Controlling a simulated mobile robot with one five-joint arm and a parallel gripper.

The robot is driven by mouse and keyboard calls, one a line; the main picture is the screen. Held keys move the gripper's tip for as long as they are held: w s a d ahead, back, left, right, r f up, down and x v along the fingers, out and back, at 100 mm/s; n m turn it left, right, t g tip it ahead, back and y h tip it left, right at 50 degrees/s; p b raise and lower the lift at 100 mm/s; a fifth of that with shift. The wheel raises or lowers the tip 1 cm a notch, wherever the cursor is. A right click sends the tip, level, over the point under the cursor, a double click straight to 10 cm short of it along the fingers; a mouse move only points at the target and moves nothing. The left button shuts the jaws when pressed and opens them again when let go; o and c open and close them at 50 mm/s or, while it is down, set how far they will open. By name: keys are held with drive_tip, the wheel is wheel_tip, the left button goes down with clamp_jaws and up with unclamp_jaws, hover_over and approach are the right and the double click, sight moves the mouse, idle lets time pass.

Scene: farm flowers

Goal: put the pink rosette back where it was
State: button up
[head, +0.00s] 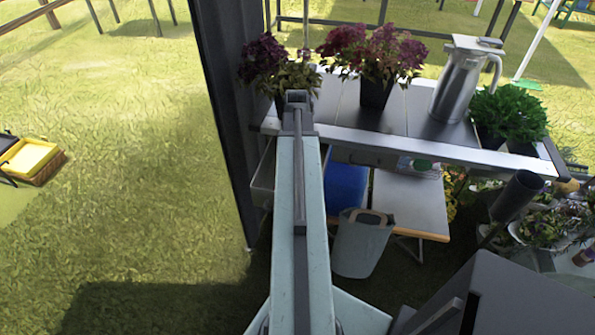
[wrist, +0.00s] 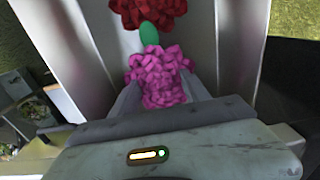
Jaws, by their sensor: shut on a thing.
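The pink rosette (wrist: 160,72) is a clump of bright pink petals in the middle of the wrist view. My gripper (wrist: 160,92) is shut on it, with a grey finger on each side of its lower part. A dark red rosette (wrist: 150,10) shows just beyond it at the top edge, cut off by the frame. A small green oval (wrist: 148,35) lies between the two rosettes in the picture. In the head view my arm reaches forward to the shelf's near edge; the gripper and the pink rosette cannot be made out there.
A grey shelf table (head: 405,103) holds potted dark red flowers (head: 375,55), a steel jug (head: 460,80) and a green plant (head: 510,112). A dark post (head: 228,100) stands close left of my arm. A pale bucket (head: 361,245) stands below. Open grass lies left.

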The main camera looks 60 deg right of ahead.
wheel_tip(320, 180, down, 3)
drive_tip(key=shift+r+b, duration=0.1)
drive_tip(key=shift+b, duration=0.6)
drive_tip(key=shift+r, duration=0.25)
drive_tip(key=shift+f, duration=0.1)
drive_tip(key=o, duration=0.8)
drive_tip(key=shift+f, duration=0.15)
drive_tip(key=o, duration=0.4)
wheel_tip(320, 180, up, 13)
drive_tip(key=p, duration=1.2)
drive_tip(key=shift+f+p, duration=0.1)
drive_tip(key=shift+p, duration=0.25)
drive_tip(key=shift+f, duration=0.1)
